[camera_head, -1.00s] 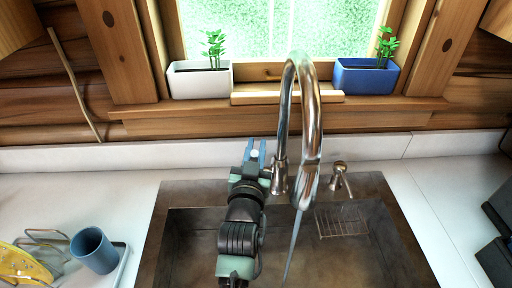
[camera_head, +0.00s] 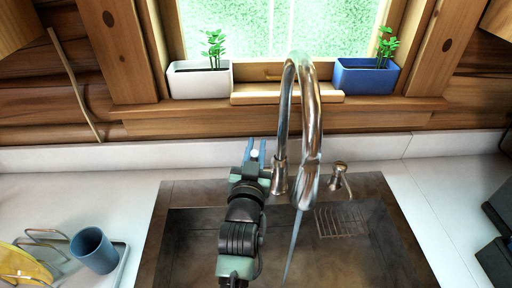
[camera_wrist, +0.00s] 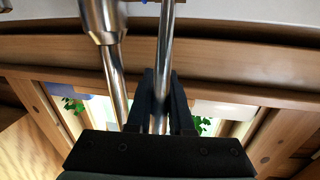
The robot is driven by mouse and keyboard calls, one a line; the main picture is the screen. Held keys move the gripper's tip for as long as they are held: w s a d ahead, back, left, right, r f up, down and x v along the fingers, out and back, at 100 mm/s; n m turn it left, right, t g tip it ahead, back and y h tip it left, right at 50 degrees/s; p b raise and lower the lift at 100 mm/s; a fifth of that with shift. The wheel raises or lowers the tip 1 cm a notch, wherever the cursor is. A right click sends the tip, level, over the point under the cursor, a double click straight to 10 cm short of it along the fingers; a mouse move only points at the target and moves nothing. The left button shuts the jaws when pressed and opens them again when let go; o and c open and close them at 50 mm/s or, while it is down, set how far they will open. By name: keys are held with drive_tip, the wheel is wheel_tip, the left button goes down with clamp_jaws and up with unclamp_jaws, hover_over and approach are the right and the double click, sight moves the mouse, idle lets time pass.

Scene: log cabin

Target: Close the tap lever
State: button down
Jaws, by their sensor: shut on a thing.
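The chrome tap (camera_head: 308,120) arches over the brown sink, and a thin bluish stream of water (camera_head: 293,245) falls from its spout. My gripper (camera_head: 255,152) is at the left side of the tap's base. Its two blue fingers point towards the wall and are shut on the tap lever (camera_head: 254,155), of which only a small pale end shows between them. In the wrist view, my dark fingers (camera_wrist: 163,85) stand on either side of a chrome rod; I cannot tell if this is lever or tap neck. The spout (camera_wrist: 101,18) hangs to their left.
A soap dispenser (camera_head: 339,178) stands right of the tap and a wire rack (camera_head: 340,222) is in the sink. A white planter (camera_head: 200,82) and a blue planter (camera_head: 364,79) sit on the sill. A blue cup (camera_head: 94,250) stands at the left. The left counter near the wall is clear.

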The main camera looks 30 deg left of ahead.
drive_tip(key=shift+w+a+r+p, duration=0.2)
drive_tip(key=shift+r+p, duration=0.15)
drive_tip(key=shift+p, duration=0.4)
drive_tip(key=g+p, duration=0.1)
drive_tip(key=w+h+p, duration=0.1)
drive_tip(key=shift+a+r+g+p, duration=0.2)
drive_tip(key=shift+a+g+p, duration=0.15)
drive_tip(key=shift+g+p, duration=0.05)
drive_tip(key=w+g+p, duration=0.1)
drive_tip(key=w+a+f+g+h+p, duration=0.1)
drive_tip(key=shift+a+f+n+p, duration=0.2)
drive_tip(key=shift+n+p, duration=0.15)
drive_tip(key=shift+n, duration=0.05)
drive_tip(key=c, duration=0.8)
unclamp_jaws()
